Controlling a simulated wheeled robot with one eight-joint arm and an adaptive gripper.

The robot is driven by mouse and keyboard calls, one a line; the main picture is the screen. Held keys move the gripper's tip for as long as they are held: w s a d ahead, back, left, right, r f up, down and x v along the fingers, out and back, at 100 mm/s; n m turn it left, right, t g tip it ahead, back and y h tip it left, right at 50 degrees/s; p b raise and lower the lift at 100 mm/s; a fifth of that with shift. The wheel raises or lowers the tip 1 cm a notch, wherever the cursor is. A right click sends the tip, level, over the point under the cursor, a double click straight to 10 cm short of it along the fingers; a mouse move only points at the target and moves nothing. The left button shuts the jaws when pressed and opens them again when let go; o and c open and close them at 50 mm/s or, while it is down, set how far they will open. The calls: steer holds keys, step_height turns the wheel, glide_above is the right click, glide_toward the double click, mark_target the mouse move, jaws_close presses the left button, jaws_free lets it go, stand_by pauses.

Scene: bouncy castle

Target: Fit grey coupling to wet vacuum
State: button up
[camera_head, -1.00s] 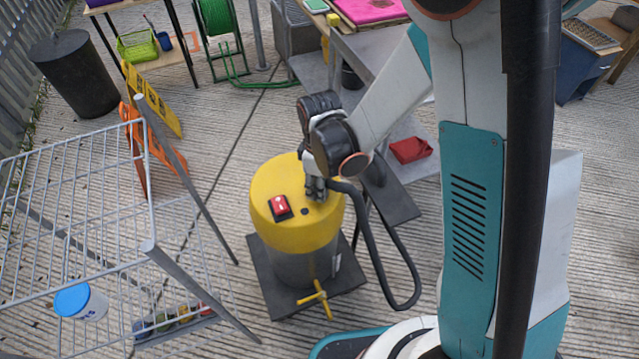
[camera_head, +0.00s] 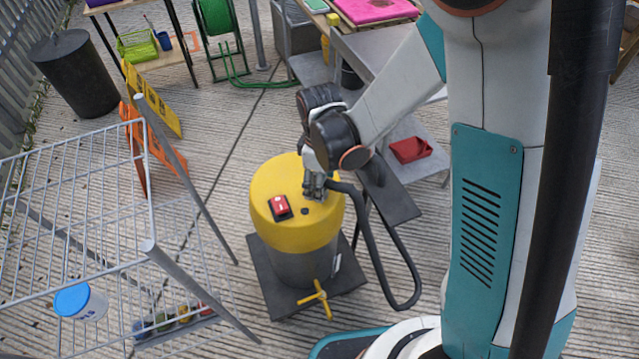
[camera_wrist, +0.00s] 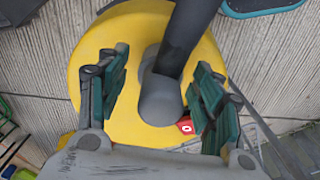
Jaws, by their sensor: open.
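The wet vacuum (camera_head: 275,236) stands on a dark base plate, with a yellow lid, a grey drum and a red switch (camera_head: 281,207). Its yellow lid (camera_wrist: 95,60) fills the middle of the wrist view. The grey coupling (camera_wrist: 160,102) is on the end of the dark hose (camera_wrist: 186,35) and stands over the lid. Whether it is fully seated cannot be told. My gripper (camera_wrist: 160,75) is open, with one finger on each side of the coupling and gaps visible. In the head view my gripper (camera_head: 314,188) is low over the lid and hides the coupling.
The black hose (camera_head: 372,245) loops down right of the vacuum. A white wire rack (camera_head: 150,245) stands close on the left. A grey table with a lower shelf holding a red tray (camera_head: 410,149) is behind right. Bare ribbed floor lies between rack and vacuum.

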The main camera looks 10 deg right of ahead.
step_height(320, 180, up, 10)
steer(key=shift+r, duration=0.15)
steer(key=shift+d+r, duration=0.25)
steer(key=shift+d, duration=0.1)
steer(key=w+d+r+m, duration=0.1)
steer(key=d+r+m, duration=0.3)
steer(key=d, duration=0.5)
steer(key=s+d+r+m+t, duration=0.2)
steer(key=s+r+m+t, duration=0.1)
steer(key=s, duration=0.4)
steer(key=s+d+r+m+t, duration=0.2)
steer(key=s+r+m+t, duration=0.2)
steer(key=s, duration=0.3)
steer(key=shift+d+r+m, duration=0.3)
steer(key=shift+r+m, duration=0.4)
steer(key=shift+m, duration=0.2)
